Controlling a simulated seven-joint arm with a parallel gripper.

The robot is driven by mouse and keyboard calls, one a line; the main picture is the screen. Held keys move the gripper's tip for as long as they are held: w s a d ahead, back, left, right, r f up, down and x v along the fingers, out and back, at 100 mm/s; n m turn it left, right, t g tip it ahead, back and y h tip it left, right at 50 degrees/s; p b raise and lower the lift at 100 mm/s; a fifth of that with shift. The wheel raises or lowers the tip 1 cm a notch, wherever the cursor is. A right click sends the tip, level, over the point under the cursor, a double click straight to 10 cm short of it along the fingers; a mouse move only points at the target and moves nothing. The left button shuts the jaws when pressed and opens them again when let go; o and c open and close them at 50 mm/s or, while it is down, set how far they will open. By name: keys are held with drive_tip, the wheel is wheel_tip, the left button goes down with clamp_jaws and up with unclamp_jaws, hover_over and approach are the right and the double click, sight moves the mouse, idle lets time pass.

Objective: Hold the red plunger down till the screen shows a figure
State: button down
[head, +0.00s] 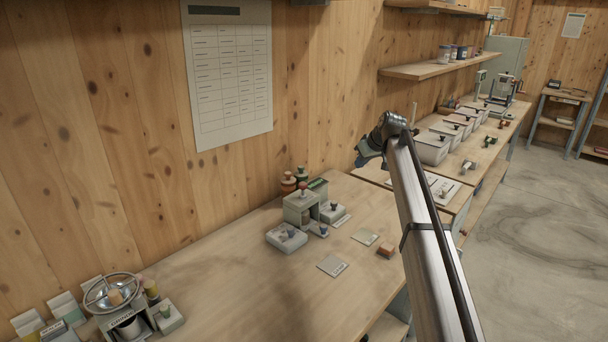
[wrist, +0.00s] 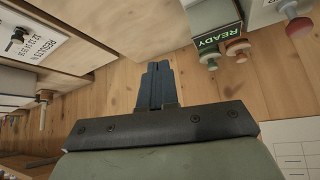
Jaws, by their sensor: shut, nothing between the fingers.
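The red plunger (head: 303,188) stands on top of a small grey device (head: 299,208) on the bench in the head view. In the wrist view a pinkish-red knob on a pale stem, apparently the plunger (wrist: 298,26), is at the top right. The screen (head: 318,184) shows small and dark with green in the head view; in the wrist view the screen (wrist: 214,40) reads READY, with no figure. My gripper (head: 362,160) is up and to the right of the device, apart from it. Its fingers (wrist: 157,70) are together and empty.
A pale block with knobs (head: 287,237) is in front, and flat cards (head: 332,265) lie on the bench. Grey lidded bins (head: 430,148) are to the right. A wooden wall rises behind; the bench front is mostly clear.

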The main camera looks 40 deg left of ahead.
sight(302, 182)
drive_tip(key=s+a+r+n+g+h, duration=0.1)
drive_tip(key=s+a+r+n, duration=0.1)
drive_tip(key=s+r, duration=0.4)
drive_tip(key=s+a+r+n+g+h, duration=0.1)
drive_tip(key=s+a+r, duration=0.4)
drive_tip(key=s, duration=0.6)
drive_tip(key=shift+s+r+n+h, duration=0.25)
drive_tip(key=shift+r+n+h, duration=0.25)
drive_tip(key=shift+r+h, duration=0.15)
drive_tip(key=shift+a+f, duration=0.15)
drive_tip(key=x, duration=0.8)
drive_tip(key=d+x, duration=0.1)
drive_tip(key=x, duration=0.3)
drive_tip(key=shift+s+a+f, duration=0.1)
drive_tip(key=shift+a+f, duration=0.05)
drive_tip(key=shift+f, duration=0.85)
